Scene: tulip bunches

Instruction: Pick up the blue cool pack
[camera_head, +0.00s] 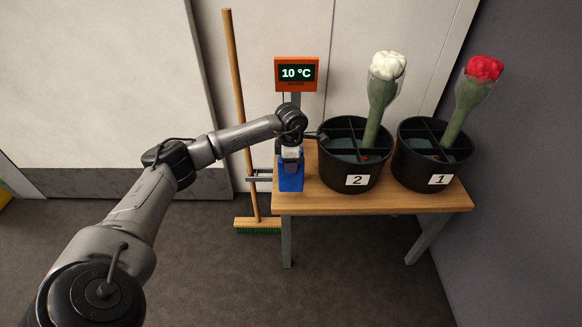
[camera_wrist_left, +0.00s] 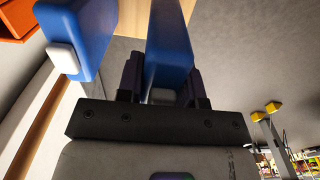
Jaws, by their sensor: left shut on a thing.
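In the head view a blue cool pack (camera_head: 290,180) shows upright at the left end of the wooden table, below my left gripper (camera_head: 290,156). In the left wrist view my left gripper (camera_wrist_left: 161,82) is shut on a blue cool pack (camera_wrist_left: 168,45), with one dark finger on each side of it. A second blue pack (camera_wrist_left: 75,30) with a white cap (camera_wrist_left: 62,58) is beside it on the left, apart from the fingers. The head view does not clearly separate the two packs. My right gripper is not in view.
The table (camera_head: 400,203) holds black bucket 2 (camera_head: 357,182) with white tulips (camera_head: 388,68) and black bucket 1 (camera_head: 438,180) with red tulips (camera_head: 484,69). An orange display (camera_head: 296,61) reads 10 °C. A broom (camera_head: 238,110) stands left of the table.

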